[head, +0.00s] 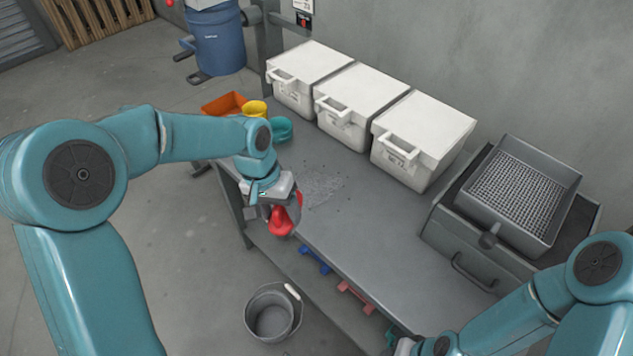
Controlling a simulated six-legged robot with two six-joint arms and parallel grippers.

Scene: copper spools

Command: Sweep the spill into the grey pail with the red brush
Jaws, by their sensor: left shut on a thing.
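The spill (320,186) is a thin scatter of grey grains on the grey workbench, near its left end. The red brush (281,222) is in my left gripper (277,206), which is shut on it at the bench's front edge, just in front of the spill. The gripper hides part of the brush, and I cannot tell whether its bristles touch the bench. The grey pail (273,312) stands on the floor in front of the bench and looks empty. My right gripper (403,346) shows only partly at the bottom edge; its jaws cannot be made out.
Three white lidded bins (343,105) line the back of the bench (350,235). An orange tray (224,105), a yellow cup (255,109) and a teal cup (281,129) stand at its left end. A mesh tray (520,190) sits on a drawer unit (470,262) at right. The bench middle is clear.

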